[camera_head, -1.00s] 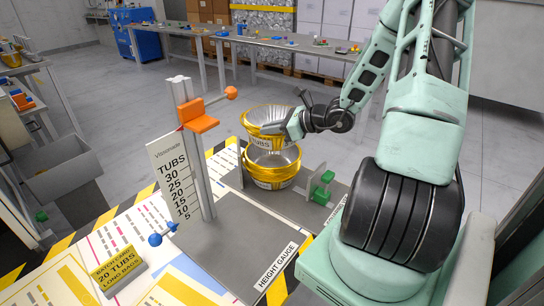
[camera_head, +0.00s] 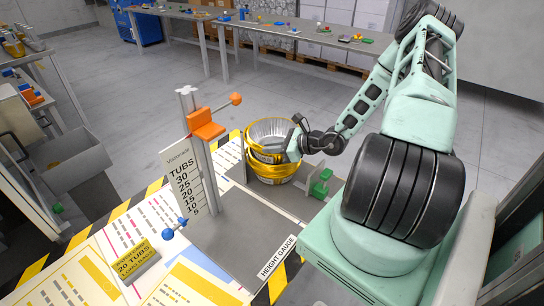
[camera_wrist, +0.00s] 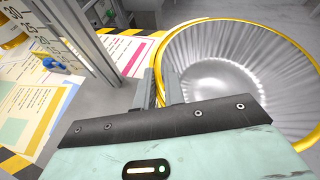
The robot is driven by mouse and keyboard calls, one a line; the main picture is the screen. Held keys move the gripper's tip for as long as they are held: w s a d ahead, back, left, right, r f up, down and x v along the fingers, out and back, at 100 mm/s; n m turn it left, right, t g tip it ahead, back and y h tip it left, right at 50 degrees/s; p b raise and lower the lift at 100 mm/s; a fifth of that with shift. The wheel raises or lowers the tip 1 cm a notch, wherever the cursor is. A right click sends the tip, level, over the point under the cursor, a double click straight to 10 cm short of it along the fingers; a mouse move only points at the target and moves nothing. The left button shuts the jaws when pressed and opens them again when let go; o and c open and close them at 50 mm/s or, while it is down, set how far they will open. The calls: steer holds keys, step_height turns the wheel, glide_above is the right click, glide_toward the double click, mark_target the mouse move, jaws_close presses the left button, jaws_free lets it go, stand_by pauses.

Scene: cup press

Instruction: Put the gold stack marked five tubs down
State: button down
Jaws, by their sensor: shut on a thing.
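The gold stack (camera_head: 262,133), silver inside with a gold rim, is in my gripper (camera_head: 293,143) above the height gauge's grey base. My gripper is shut on its right-hand wall. In the wrist view the stack (camera_wrist: 240,50) fills the upper right, and my gripper's fingers (camera_wrist: 160,80) pinch its rim at the left. A second gold stack (camera_head: 268,174) stands directly below on the grey plate. The upper stack sits down in or on it with little or no gap; I cannot tell whether its weight rests there. The count marking is not readable now.
The gauge post with an orange slider (camera_head: 206,124) and a TUBS scale board (camera_head: 184,177) stands left of the stacks. A green clamp (camera_head: 321,184) is close on the right. A yellow batch card (camera_head: 133,260) lies front left. The grey plate (camera_head: 235,235) in front is clear.

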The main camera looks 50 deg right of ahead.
mark_target(272, 155)
steer(key=shift+f, duration=1.9)
steer(key=shift+f, duration=0.3)
steer(key=c, duration=1.5)
jaws_free()
steer(key=shift+r, duration=0.15)
